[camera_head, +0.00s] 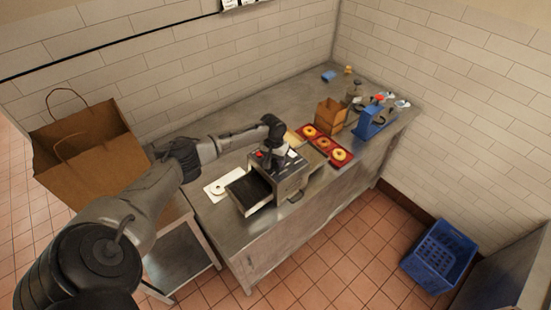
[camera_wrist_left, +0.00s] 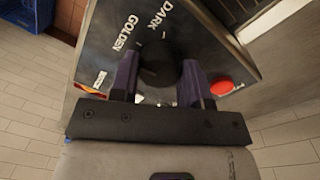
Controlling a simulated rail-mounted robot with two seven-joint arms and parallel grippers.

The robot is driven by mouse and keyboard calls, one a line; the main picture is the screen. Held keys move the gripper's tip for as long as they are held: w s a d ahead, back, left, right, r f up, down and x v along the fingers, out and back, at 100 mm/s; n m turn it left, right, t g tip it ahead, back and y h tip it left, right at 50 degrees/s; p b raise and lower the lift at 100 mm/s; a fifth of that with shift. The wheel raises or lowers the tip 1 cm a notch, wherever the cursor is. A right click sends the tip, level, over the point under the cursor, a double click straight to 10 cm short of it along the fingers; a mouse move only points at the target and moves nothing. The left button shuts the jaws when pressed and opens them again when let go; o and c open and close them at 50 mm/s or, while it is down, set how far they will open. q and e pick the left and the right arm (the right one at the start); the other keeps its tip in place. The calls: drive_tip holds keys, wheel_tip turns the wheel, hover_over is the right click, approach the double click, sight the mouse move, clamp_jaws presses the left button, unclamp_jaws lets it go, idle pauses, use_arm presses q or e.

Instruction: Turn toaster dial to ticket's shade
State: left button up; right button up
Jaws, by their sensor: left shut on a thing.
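The toaster (camera_head: 291,180) is a metal box on the steel counter, with a dark tray at its front left. In the left wrist view its dark panel (camera_wrist_left: 105,45) carries the words GOLDEN and DARK around a black round dial (camera_wrist_left: 158,66). My left gripper (camera_wrist_left: 157,85) has a finger on each side of the dial and is shut on it. The dial's pointer is hidden. In the head view my left gripper (camera_head: 268,150) is over the toaster's top. The tickets (camera_head: 238,3) on the wall rail are cut off and unreadable. My right gripper is not in view.
A red button (camera_wrist_left: 221,87) sits beside the dial. Red trays with bagels (camera_head: 323,143), a cardboard box (camera_head: 331,116) and a blue device (camera_head: 375,121) stand behind the toaster. A paper bag (camera_head: 90,155) is at left. A blue crate (camera_head: 439,254) is on the floor.

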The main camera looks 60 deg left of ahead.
sight(273, 160)
use_arm(q)
drive_tip(key=shift+m, duration=0.6)
drive_tip(key=o, duration=0.9)
drive_tip(key=r, duration=0.4)
drive_tip(key=r+b, duration=0.1)
drive_tip(key=r, duration=0.8)
drive_tip(key=shift+s+a+r, duration=0.15)
drive_tip(key=shift+a+r, duration=0.25)
drive_tip(key=shift+m, duration=0.3)
